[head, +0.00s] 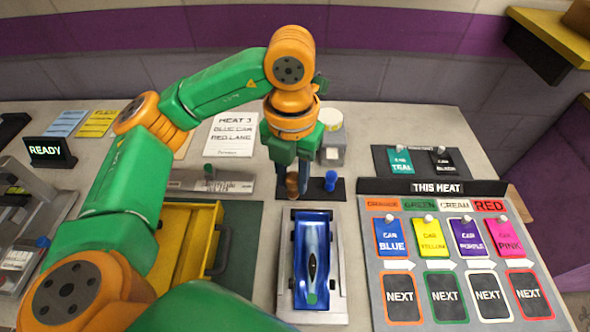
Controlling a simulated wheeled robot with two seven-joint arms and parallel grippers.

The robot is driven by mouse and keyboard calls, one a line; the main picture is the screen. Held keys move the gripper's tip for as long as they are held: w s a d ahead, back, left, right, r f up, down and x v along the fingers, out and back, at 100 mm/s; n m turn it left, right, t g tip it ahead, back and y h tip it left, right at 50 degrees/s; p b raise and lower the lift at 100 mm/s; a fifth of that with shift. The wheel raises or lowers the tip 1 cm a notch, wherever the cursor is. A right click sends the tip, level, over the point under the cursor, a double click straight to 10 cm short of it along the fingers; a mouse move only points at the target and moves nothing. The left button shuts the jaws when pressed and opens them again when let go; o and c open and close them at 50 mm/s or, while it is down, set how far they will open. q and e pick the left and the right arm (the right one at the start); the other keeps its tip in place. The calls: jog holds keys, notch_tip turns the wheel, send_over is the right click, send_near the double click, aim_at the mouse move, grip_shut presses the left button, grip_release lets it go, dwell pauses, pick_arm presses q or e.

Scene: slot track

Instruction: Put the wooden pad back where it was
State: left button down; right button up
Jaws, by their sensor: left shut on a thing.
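My left gripper (292,188) reaches down over the far middle of the table. It is shut on a small brown piece (292,183), which looks like the wooden pad; the fingers hide part of it. The held piece is over or at the left part of a dark strip (313,196), just left of a blue peg (330,181). I cannot tell whether it touches the strip. My right gripper is not in view.
A yellow tray (190,245) stands at left, partly behind my arm. The THIS HEAT board (455,300) with several cards is at right. A paper note (232,134) lies behind.

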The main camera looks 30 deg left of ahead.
pick_arm(q)
jog(key=w+a+f, duration=0.1)
jog(key=w+f, duration=0.1)
jog(key=w+a+f, duration=0.2)
jog(key=w+f, duration=0.1)
jog(key=w+a+f, duration=0.1)
jog(key=w+f, duration=0.1)
jog(key=w, duration=0.1)
jog(key=shift+a+f+p, duration=0.25)
jog(key=shift+a+p, duration=0.05)
jog(key=shift+p, duration=0.05)
notch_tip(320, 180, down, 3)
jog(key=shift+r+p, duration=0.2)
jog(key=shift+p, duration=0.65)
jog(key=shift+f, duration=0.5)
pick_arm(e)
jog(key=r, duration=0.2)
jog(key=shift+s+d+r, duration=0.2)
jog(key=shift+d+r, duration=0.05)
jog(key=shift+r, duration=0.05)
pick_arm(q)
jog(key=shift+w+f, duration=0.1)
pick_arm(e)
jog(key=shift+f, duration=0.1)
pick_arm(q)
jog(key=c, duration=0.6)
grip_release()
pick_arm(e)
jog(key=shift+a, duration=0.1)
